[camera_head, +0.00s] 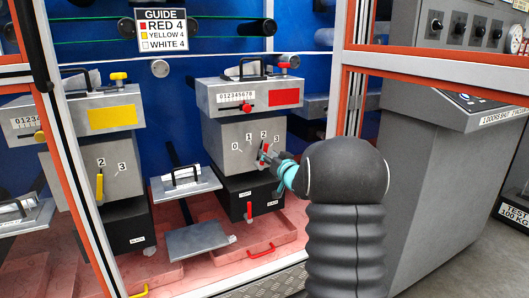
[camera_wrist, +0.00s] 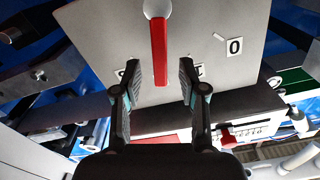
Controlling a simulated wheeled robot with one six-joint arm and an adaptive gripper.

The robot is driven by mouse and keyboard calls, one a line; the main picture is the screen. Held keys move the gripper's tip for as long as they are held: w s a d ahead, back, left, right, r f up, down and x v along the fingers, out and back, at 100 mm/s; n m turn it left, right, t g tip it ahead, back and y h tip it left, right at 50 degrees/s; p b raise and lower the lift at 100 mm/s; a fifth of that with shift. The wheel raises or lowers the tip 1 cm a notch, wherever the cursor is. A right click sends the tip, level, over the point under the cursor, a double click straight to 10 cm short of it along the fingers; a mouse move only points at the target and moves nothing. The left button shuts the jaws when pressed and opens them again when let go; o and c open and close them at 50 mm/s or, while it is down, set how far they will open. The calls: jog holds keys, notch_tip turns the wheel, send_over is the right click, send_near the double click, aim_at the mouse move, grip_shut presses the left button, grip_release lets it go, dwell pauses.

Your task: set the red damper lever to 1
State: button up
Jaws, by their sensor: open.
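The red damper lever (camera_wrist: 159,52) hangs from a pale round hub in the wrist view, above a grey plate (camera_wrist: 100,35). Its tip lies between my two fingers, with a gap on each side. The label 0 (camera_wrist: 235,47) is clear to the right; the label 1 (camera_wrist: 200,70) is partly hidden by the right finger, another label by the left. In the head view the lever (camera_head: 263,154) is partly hidden by my gripper (camera_head: 267,157); it points up, near the labels 1 and 2. I cannot tell its exact setting. My gripper (camera_wrist: 159,88) is open around it.
A red slider (camera_head: 246,107) sits on the numbered scale above, and a red handle (camera_head: 249,210) on the black box below. The yellow unit (camera_head: 100,160) stands to the left. A guide sign (camera_head: 161,29) reads red 4. Orange frame posts flank the opening.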

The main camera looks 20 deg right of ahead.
jog(key=shift+w, duration=1.65)
grip_shut()
